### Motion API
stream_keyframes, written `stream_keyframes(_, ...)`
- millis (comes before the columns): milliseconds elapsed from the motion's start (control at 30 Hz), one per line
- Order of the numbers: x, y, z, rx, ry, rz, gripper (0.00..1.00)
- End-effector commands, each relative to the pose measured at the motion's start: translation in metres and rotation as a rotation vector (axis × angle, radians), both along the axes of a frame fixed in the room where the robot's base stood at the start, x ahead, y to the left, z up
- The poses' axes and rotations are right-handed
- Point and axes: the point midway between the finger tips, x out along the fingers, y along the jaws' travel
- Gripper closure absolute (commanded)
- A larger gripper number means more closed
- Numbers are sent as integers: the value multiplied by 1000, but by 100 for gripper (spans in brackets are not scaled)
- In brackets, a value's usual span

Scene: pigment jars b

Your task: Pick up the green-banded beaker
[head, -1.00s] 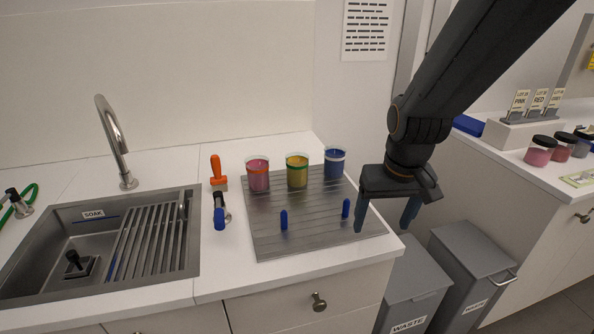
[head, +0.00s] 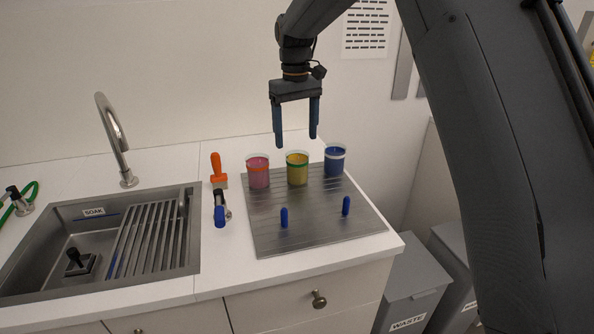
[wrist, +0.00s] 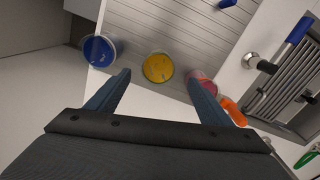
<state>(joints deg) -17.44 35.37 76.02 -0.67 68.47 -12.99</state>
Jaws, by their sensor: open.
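The green-banded beaker (head: 297,172) holds yellow contents and stands upright on the grey ribbed drainboard, between a pink beaker with an orange band (head: 258,174) and a blue beaker with a pale band (head: 335,161). My gripper (head: 296,142) is open and empty, pointing down above the green-banded beaker and apart from it. In the wrist view the yellow contents of the green-banded beaker (wrist: 158,67) show from above, between and beyond the fingertips. The blue beaker (wrist: 99,51) is at left there, and the pink beaker is partly hidden behind the right finger.
The drainboard (head: 310,232) has two blue pegs (head: 284,218) near its front. The sink (head: 60,245) lies further left. The wall is close behind the beakers.

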Motion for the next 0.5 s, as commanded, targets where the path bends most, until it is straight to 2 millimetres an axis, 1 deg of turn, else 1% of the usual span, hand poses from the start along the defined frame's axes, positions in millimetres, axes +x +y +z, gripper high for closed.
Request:
stream_keyframes(267,0,-1,-26,-1,3,1,26)
stream_keyframes(500,0,-3,-59,-2,3,1,26)
